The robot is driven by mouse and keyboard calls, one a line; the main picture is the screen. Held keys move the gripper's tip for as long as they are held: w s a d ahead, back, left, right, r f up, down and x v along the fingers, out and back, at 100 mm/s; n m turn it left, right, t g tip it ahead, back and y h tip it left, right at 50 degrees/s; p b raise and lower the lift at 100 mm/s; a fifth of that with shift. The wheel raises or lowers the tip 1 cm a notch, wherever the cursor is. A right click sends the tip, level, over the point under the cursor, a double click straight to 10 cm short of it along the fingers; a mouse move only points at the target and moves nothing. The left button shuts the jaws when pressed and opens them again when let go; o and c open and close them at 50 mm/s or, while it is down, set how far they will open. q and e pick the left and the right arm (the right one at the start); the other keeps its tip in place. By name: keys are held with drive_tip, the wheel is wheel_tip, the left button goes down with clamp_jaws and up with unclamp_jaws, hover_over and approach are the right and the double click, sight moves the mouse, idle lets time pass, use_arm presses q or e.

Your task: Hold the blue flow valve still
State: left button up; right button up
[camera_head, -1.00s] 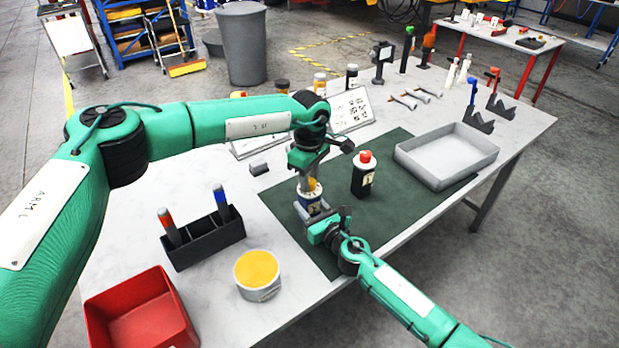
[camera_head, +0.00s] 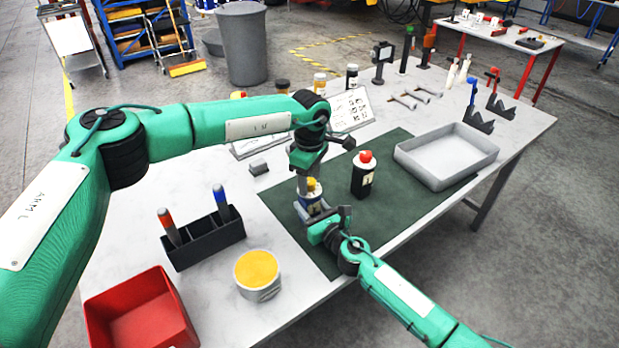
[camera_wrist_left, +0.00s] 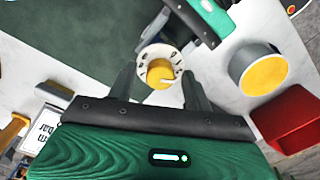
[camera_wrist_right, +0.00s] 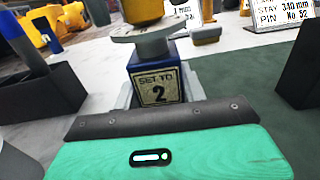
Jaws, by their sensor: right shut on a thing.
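The blue flow valve (camera_head: 314,204) stands upright on the green mat. In the right wrist view its blue body (camera_wrist_right: 159,88) carries a label reading "SET TO 2". A pale numbered dial with a yellow knob (camera_wrist_left: 160,72) is on top. My right gripper (camera_head: 323,216) is shut on the valve's body, a finger on either side in the right wrist view. My left gripper (camera_head: 308,181) is above the valve, pointing down. In the left wrist view its fingers are open on either side of the knob, with gaps. The dial's pointer setting is too small to read.
A black-and-white bottle with a red cap (camera_head: 364,174) stands right of the valve. A grey tray (camera_head: 447,156) lies beyond it. A black holder with markers (camera_head: 203,239), a yellow-topped tin (camera_head: 257,275) and a red bin (camera_head: 140,312) are at the left front.

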sight(310, 181)
use_arm(q)
drive_tip(key=shift+r, duration=0.1)
wheel_tip(310, 181, up, 12)
idle(0.5)
use_arm(e)
drive_tip(key=o, duration=1.5)
drive_tip(key=shift+c, duration=0.2)
